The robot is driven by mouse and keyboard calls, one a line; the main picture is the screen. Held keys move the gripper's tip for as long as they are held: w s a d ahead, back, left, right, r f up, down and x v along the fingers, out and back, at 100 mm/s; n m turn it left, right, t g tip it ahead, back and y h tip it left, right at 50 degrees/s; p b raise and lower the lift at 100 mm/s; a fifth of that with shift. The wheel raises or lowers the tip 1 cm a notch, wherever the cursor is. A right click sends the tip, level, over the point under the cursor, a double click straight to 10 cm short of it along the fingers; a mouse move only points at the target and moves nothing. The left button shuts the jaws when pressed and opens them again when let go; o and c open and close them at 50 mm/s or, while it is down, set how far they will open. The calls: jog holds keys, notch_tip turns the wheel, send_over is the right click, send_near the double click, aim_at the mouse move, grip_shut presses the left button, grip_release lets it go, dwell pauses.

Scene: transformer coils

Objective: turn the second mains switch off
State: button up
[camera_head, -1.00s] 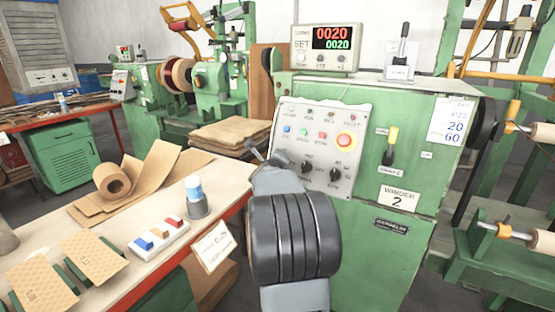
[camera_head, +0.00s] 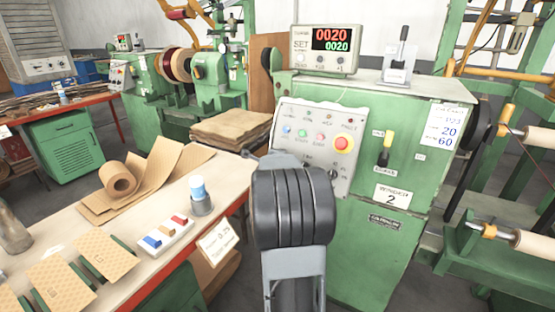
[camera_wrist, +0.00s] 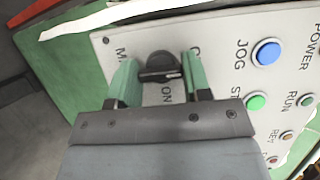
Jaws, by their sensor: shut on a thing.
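The mains switch is a black rotary knob (camera_wrist: 160,66) on the grey control panel, with the word ON partly visible beside it in the wrist view. My gripper (camera_wrist: 161,80) has its green fingers on either side of the knob and is shut on it. The knob's bar lies roughly level across the wrist picture. The control panel (camera_head: 307,117) is on the front of the green winder marked 2. In the head view my arm hides the gripper and the gripped knob.
The panel's red stop button (camera_head: 342,143) and smaller coloured buttons sit above my arm. A workbench (camera_head: 150,190) with cardboard, a paper roll and a tray of coloured blocks stands to the left.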

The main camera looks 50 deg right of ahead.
dwell(0.3)
jog(key=o, duration=0.9)
jog(key=shift+p+v, duration=1.6)
jog(key=shift+v, duration=5.3)
jog(key=shift+w+a+f, duration=0.1)
jog(key=shift+f, duration=0.05)
